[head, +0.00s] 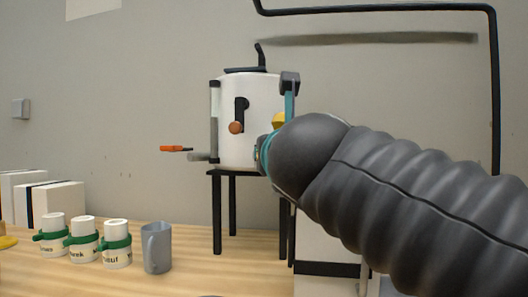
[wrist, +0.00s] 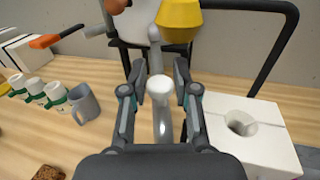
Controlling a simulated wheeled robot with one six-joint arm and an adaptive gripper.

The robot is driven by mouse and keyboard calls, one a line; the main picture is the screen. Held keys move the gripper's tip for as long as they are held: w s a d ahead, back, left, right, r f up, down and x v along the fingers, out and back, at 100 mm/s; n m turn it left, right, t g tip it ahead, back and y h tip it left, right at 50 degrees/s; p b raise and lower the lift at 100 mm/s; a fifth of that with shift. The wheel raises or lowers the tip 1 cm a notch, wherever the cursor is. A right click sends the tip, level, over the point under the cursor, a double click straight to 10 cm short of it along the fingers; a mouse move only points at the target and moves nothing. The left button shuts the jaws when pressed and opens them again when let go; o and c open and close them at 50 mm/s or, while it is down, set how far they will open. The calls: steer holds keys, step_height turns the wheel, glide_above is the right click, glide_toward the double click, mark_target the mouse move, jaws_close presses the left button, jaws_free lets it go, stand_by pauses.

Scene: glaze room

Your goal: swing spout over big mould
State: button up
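A white tank (head: 250,125) stands on a black-legged stand, with a grey spout stub (head: 200,157) low on its left side. In the wrist view a grey tube (wrist: 163,125) with a pale round knob (wrist: 160,88) shows between my fingers; it appears to be the spout, but its link to the tank is partly hidden. My gripper (wrist: 160,74) is open, one finger on each side of the knob, with small gaps visible. A large white block with a round hole, apparently the big mould (wrist: 265,127), lies right of my gripper. My arm covers much of it in the head view.
A grey mug (head: 157,250) and several white jars (head: 117,243) with green bands stand on the wooden table at left. White blocks (head: 55,203) stand behind them. An orange-ended lever (head: 176,149) sticks out left of the tank. A yellow part (wrist: 179,20) hangs above my fingers.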

steer(key=shift+o, duration=1)
steer(key=s, duration=1.2)
steer(key=shift+d, duration=0.3)
steer(key=shift+c, duration=0.3)
